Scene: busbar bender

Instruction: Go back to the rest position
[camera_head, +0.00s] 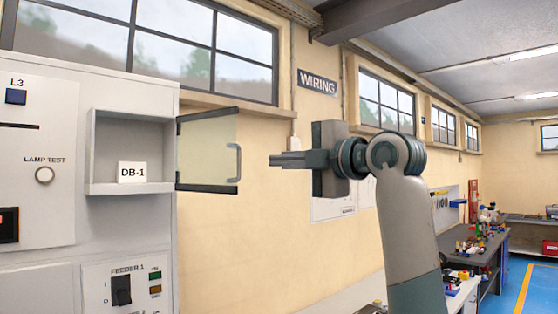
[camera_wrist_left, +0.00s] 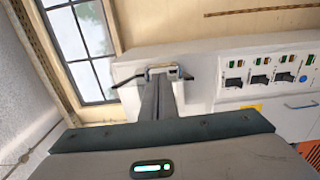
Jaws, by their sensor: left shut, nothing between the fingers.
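My left gripper (camera_head: 275,160) is level in the middle of the head view, pointing left toward the open glass door of the cabinet. Its fingers are shut with nothing between them, and they look apart from the door. In the left wrist view the closed fingers (camera_wrist_left: 161,98) point away from the camera toward the pale cabinet. My right gripper is in neither view.
The grey cabinet (camera_head: 130,238) stands at left, with a recessed DB-1 box (camera_head: 132,148). Its glass door (camera_head: 208,150) sticks out to the right. A feeder switch (camera_head: 121,290) is below. Workbenches (camera_head: 480,250) with parts line the right wall.

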